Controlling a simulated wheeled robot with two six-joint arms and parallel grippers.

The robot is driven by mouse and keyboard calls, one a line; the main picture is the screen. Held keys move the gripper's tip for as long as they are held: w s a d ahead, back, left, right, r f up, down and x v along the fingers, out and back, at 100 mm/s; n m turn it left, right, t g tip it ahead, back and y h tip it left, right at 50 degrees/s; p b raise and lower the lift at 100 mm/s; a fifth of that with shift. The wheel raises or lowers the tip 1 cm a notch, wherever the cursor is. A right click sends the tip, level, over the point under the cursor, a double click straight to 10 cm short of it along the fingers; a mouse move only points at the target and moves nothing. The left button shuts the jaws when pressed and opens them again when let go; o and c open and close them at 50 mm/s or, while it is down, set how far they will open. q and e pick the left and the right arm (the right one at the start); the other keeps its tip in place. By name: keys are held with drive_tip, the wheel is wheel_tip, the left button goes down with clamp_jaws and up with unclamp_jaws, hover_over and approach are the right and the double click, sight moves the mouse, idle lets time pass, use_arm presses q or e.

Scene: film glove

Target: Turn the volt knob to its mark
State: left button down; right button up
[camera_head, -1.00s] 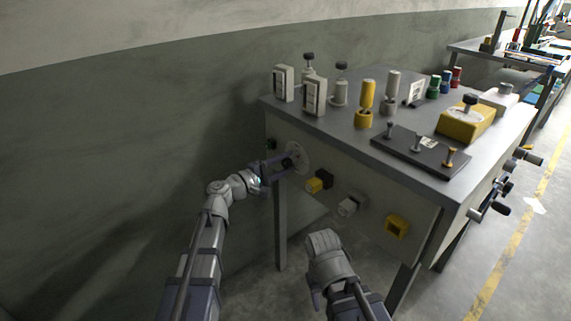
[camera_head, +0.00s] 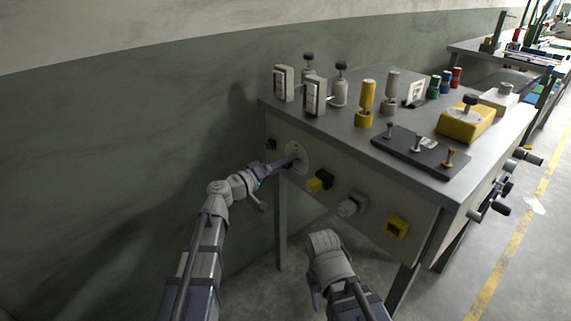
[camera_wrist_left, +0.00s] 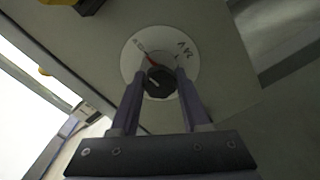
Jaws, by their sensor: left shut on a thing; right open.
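The knob (camera_wrist_left: 158,82) is dark and round, with a short pale line on its face. It sits in front of a round white dial (camera_wrist_left: 186,48) that carries a red stroke and dark markings, too small to read surely. The dial (camera_head: 299,152) is on the left part of the bench's front panel in the head view. My left gripper (camera_wrist_left: 159,88) is shut on the knob, one finger on each side; in the head view (camera_head: 292,161) it reaches the dial from the left. The pale line does not appear lined up with the red stroke. My right gripper (camera_head: 318,288) hangs low before the panel, away from the knob, its fingers barely visible.
Right of the dial the panel has a yellow-and-black knob (camera_head: 318,181), a grey knob (camera_head: 349,206) and a yellow square fitting (camera_head: 397,227). The bench top (camera_head: 350,134) holds switches and posts. A wall (camera_head: 120,150) stands to the left.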

use_arm(q)
drive_tip(key=shift+m, duration=0.5)
drive_tip(key=shift+s, duration=0.1)
drive_tip(key=shift+c, duration=1.9)
unclamp_jaws()
drive_tip(key=v, duration=0.7)
drive_tip(key=shift+s+a, duration=0.25)
drive_tip(key=shift+a, duration=0.05)
